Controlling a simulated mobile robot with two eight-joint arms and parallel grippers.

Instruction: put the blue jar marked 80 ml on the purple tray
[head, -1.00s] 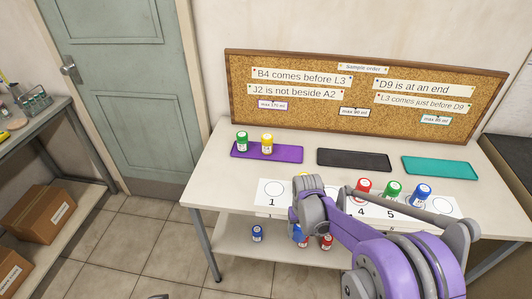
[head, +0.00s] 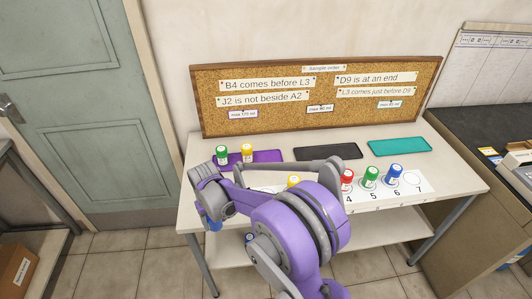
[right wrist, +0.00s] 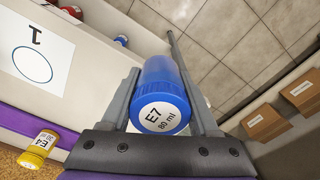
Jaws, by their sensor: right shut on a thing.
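The blue jar marked E7, 80 ml (right wrist: 162,92) is between the fingers of my right gripper (right wrist: 165,95), which is shut on it. In the head view, the right gripper (head: 210,212) is at the table's left front edge, with the blue jar (head: 212,223) partly hidden under it. The purple tray (head: 270,156) lies at the back left of the table, behind the gripper. A green jar (head: 222,155) and a yellow jar (head: 247,153) stand on its left part; its right part is bare. The left gripper is not in view.
A black tray (head: 328,151) and a teal tray (head: 400,148) lie right of the purple one. Red (head: 347,180), green (head: 370,177) and blue (head: 394,175) jars stand on the numbered strip (head: 414,182); a yellow one (head: 293,180) is partly hidden by my arm. A corkboard (head: 320,95) stands behind.

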